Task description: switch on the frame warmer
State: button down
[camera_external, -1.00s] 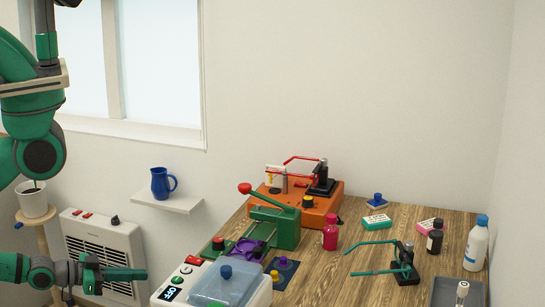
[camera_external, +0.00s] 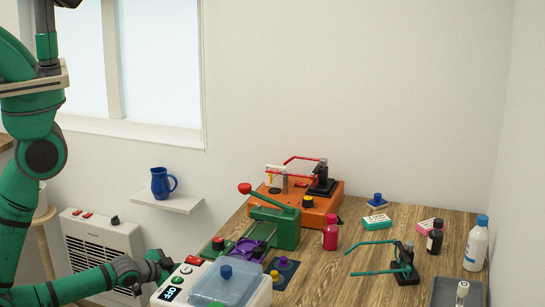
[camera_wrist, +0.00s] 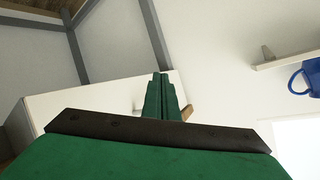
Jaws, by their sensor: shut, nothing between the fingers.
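A white unit (camera_external: 257,297) with a clear bluish lid (camera_external: 222,284) stands at the front left of the table. Its dark display (camera_external: 170,294) reads OFF, with a green button (camera_external: 177,279) and a red button (camera_external: 193,260) beside it. No label tells me whether this unit or the orange device (camera_external: 322,209) at the back is the frame warmer. My gripper (camera_external: 168,264) is shut and empty, close to the left of the white unit's buttons; I cannot tell whether it touches. In the wrist view its green fingers (camera_wrist: 161,85) are together, and no button shows.
A green lever press (camera_external: 285,232) stands just behind the white unit. A pink bottle (camera_external: 330,236), a glasses stand (camera_external: 404,272) and a white bottle (camera_external: 476,245) are to the right. A blue mug (camera_external: 160,184) is on a wall shelf; a white heater (camera_external: 88,232) stands below.

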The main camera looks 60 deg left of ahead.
jog(key=w+a+r+n+g+y, duration=0.1)
jog(key=w+a+n+g+y, duration=0.15)
jog(key=w+a, duration=1)
jog(key=w+a+r+n+g+y, duration=0.35)
jog(key=w+a+r, duration=0.45)
jog(key=r, duration=0.4)
jog(key=w+d+r+n+h, duration=0.1)
jog(key=w+r+n, duration=0.15)
jog(key=r, duration=0.95)
jog(key=w+d+r+n, duration=0.1)
jog(key=w+d+r, duration=0.15)
jog(key=r, duration=1.05)
jog(key=w+r+n+h, duration=0.1)
jog(key=w+r+n, duration=0.15)
jog(key=r, duration=0.95)
jog(key=w+d+f+g+h, duration=0.1)
jog(key=w+d+f+h, duration=0.1)
jog(key=d, duration=0.4)
jog(key=w+d+f+m+g+h, duration=0.1)
jog(key=w+d+f+g+h, duration=0.1)
jog(key=d+f, duration=0.3)
jog(key=w+d+f+g+h, duration=0.1)
jog(key=w+d+f+h, duration=0.1)
jog(key=d, duration=0.6)
jog(key=shift+d+f+m+g, duration=0.3)
jog(key=shift+f+m, duration=0.1)
jog(key=shift+f, duration=0.45)
